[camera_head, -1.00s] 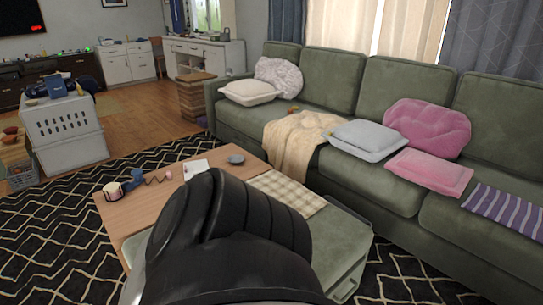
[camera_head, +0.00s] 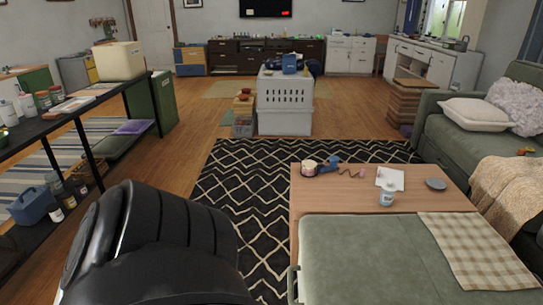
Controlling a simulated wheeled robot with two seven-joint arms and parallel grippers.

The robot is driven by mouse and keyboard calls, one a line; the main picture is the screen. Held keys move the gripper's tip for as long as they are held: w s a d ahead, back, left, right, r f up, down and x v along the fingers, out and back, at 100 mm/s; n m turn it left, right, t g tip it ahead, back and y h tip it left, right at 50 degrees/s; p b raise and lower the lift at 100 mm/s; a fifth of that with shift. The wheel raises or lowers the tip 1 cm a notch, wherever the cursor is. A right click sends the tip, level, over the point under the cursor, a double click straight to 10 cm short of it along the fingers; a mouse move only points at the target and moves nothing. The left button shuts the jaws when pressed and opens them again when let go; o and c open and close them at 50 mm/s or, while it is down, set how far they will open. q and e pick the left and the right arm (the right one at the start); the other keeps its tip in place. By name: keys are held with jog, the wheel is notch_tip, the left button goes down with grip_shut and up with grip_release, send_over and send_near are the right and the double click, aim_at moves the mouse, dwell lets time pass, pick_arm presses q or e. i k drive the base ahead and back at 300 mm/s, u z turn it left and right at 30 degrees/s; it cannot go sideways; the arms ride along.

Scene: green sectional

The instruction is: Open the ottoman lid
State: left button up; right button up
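The green ottoman (camera_head: 365,258) stands at the lower right of the head view, up against the near edge of the wooden table (camera_head: 330,200). Its flat padded top looks closed. A metal handle-like bar (camera_head: 291,282) shows at its left side. A checkered cloth (camera_head: 470,255) lies across its right part and reaches onto the table edge. The ottoman's front is cut off by the picture's bottom edge. A black part of my own arm fills the lower left, apart from the ottoman. Neither of my grippers shows.
The table carries a tape roll (camera_head: 309,168), a small white jar (camera_head: 387,197) and a grey dish (camera_head: 435,184). A green sofa (camera_head: 470,145) stands at right, a black shelf (camera_head: 60,125) at left. The patterned rug (camera_head: 245,190) left of the table is clear.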

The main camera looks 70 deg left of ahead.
aim_at(345, 260)
jog(key=u, duration=0.2)
jog(key=k, duration=0.85)
jog(key=u, duration=0.75)
jog(key=i, duration=1)
jog(key=z, duration=0.05)
